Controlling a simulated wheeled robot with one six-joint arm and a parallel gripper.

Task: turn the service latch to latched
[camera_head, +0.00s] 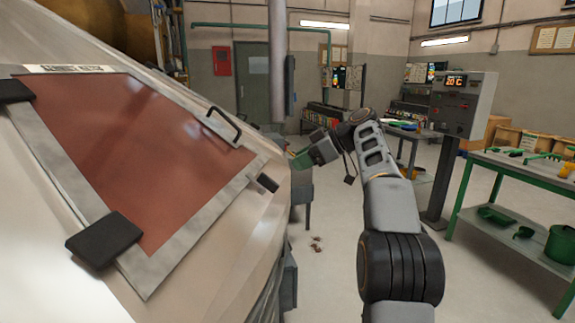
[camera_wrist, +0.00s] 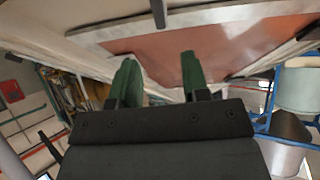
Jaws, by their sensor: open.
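A reddish-brown service hatch (camera_head: 130,150) in a pale metal frame is set in the sloping machine housing at left in the head view. A small dark block (camera_head: 267,183), which looks like the service latch, sits at the frame's right edge. My gripper (camera_head: 297,160) is beyond and slightly above this block in the picture, apart from it. In the wrist view my gripper (camera_wrist: 160,80) shows two green fingers spread apart with nothing between them. The reddish panel (camera_wrist: 200,50) lies beyond the fingers, and a dark piece (camera_wrist: 158,12) shows at the top; I cannot tell if it is the latch.
The hatch has a black bar handle (camera_head: 224,125) and two dark blocks, one of them at its lower edge (camera_head: 104,240). A control box (camera_head: 465,103) on a post and a green-framed bench (camera_head: 520,175) stand at right. Floor between is largely open, with small debris (camera_head: 316,243).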

